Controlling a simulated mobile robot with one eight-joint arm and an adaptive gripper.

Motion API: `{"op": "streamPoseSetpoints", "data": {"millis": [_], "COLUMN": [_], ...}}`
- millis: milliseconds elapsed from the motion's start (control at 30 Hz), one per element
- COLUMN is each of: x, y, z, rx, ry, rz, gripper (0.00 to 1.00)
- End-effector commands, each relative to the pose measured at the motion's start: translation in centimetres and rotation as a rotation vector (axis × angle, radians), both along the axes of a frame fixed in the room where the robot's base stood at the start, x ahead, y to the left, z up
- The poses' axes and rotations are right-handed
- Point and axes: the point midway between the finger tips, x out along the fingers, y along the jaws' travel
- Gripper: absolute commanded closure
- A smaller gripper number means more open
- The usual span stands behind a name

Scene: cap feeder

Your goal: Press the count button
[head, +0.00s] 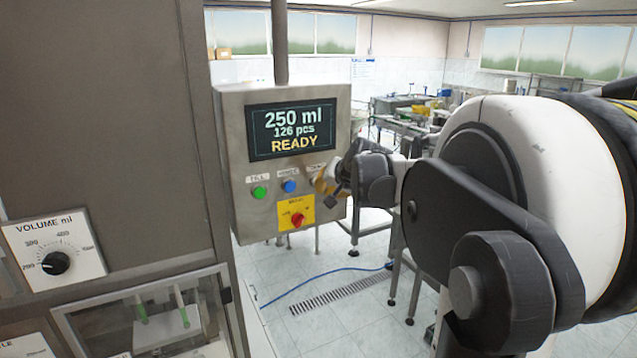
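A grey control box (235,150) carries a screen (291,130) that reads "250 ml, 126 pcs, READY". Below the screen are a green button (259,193) and a blue button (290,186), each under a small white label. A third label (315,169) sits to their right, too small to read for sure. The button under it is mostly hidden behind my gripper (328,188). My gripper is at the box's lower right, in front of or touching that spot; I cannot tell which. Its fingers are small and overlapped, so their opening is unclear.
A red knob (297,219) on a yellow plate (284,222) sits just below the buttons, close to my gripper. A machine cabinet (95,120) with a volume dial (55,263) fills the left. My arm covers the right. Tiled floor (345,275) is open below.

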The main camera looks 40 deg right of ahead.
Motion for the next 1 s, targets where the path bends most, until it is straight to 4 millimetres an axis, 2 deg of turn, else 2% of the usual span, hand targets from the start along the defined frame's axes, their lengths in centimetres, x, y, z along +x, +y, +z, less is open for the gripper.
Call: {"op": "streamPoseSetpoints", "data": {"millis": [333, 1000], "x": [0.8, 1.2], "y": [-0.2, -0.3], "z": [0.0, 0.0], "rx": [-0.001, -0.001], "ry": [0.000, 0.000], "rz": [0.001, 0.001], "gripper": [1.00, 1.00]}}
